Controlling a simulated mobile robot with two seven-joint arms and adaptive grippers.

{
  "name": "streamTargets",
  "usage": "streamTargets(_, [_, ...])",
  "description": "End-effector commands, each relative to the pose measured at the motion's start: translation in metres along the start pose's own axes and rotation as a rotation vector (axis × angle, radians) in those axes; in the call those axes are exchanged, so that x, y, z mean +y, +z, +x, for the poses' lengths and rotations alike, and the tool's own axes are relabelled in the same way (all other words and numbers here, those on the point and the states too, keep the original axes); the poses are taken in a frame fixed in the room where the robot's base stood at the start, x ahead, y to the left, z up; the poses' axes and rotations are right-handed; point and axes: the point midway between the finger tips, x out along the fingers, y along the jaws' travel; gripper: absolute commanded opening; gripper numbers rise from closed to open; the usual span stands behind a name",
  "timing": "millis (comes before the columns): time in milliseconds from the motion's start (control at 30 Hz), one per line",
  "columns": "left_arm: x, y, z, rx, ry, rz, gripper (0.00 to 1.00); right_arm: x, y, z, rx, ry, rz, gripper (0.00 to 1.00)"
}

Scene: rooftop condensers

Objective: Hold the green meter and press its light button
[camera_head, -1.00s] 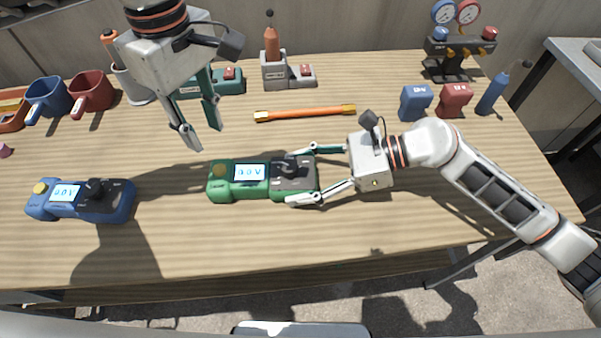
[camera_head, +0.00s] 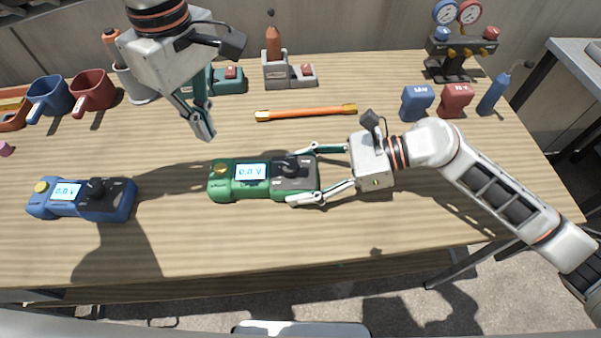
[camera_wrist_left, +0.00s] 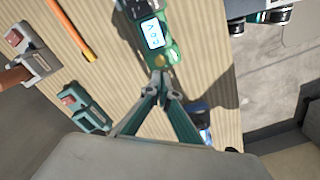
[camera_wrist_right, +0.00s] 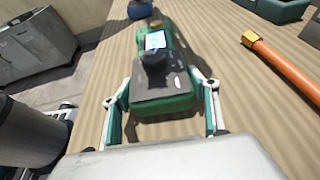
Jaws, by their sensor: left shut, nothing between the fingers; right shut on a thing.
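The green meter (camera_head: 228,190) lies on the table, its screen lit with a reading and a yellow button (camera_head: 221,170) at its left end. My right gripper (camera_head: 304,174) is shut on the meter's right, dark end; the right wrist view shows a finger on each side of the meter (camera_wrist_right: 180,102). My left gripper (camera_head: 207,136) is shut and empty, above and behind the meter's left end, apart from the button as far as the head view shows.
A similar blue meter (camera_head: 120,203) lies to the left. An orange rod (camera_head: 305,113) lies behind the green meter. Mugs, a green device (camera_head: 231,86), a grey holder, small blue and red blocks and a gauge stand (camera_head: 455,50) line the back. The table front is clear.

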Motion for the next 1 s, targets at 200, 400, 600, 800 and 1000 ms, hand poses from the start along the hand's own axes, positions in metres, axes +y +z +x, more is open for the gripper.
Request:
streamTargets(200, [0.000,0.000,0.000,0.000,0.000,0.000,0.00,0.000,0.000,0.000,0.000,0.000,0.000,0.24])
streamTargets(400, [0.000,0.000,0.000,0.000,0.000,0.000,0.00,0.000,0.000,0.000,0.000,0.000,0.000,0.24])
streamTargets(600, [0.000,0.002,0.001,-0.012,0.003,0.005,0.00,0.000,0.000,0.000,0.000,0.000,0.000,0.24])
streamTargets(800, [0.000,0.016,0.007,-0.123,0.043,0.045,0.00,0.000,0.000,0.000,0.000,0.000,0.000,0.24])
streamTargets(1000, [0.002,0.032,0.010,-0.291,0.136,0.087,0.00,0.000,0.000,0.000,0.000,-0.001,0.000,0.24])
